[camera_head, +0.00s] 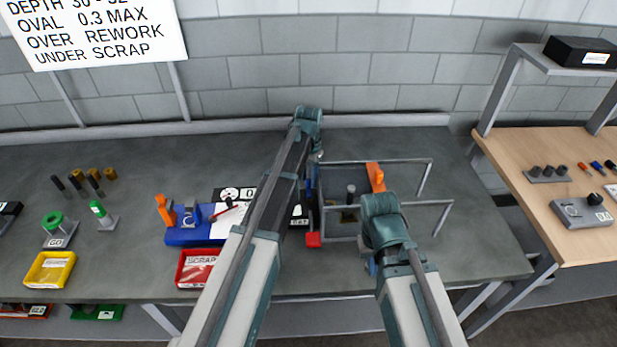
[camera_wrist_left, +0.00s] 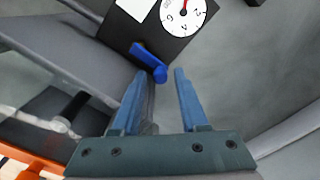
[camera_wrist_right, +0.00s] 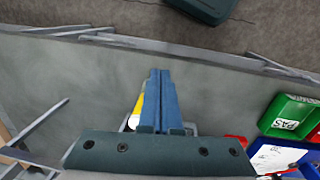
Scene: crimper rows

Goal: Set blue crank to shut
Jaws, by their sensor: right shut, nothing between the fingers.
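The blue crank (camera_wrist_left: 148,60) shows in the left wrist view, a short blue lever with a rounded knob, on a black box (camera_wrist_left: 178,45) that carries a white dial with a red pointer. My left gripper (camera_wrist_left: 159,72) is open. Its two fingertips lie either side of the crank's knob, close to it; contact cannot be told. My right gripper (camera_wrist_right: 158,72) is shut and empty, low over the front of the bench, and shows in part in the head view (camera_head: 372,266).
A metal frame (camera_head: 437,203) with an orange handle (camera_head: 375,177) stands right of the black box. The bench's right side is clear.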

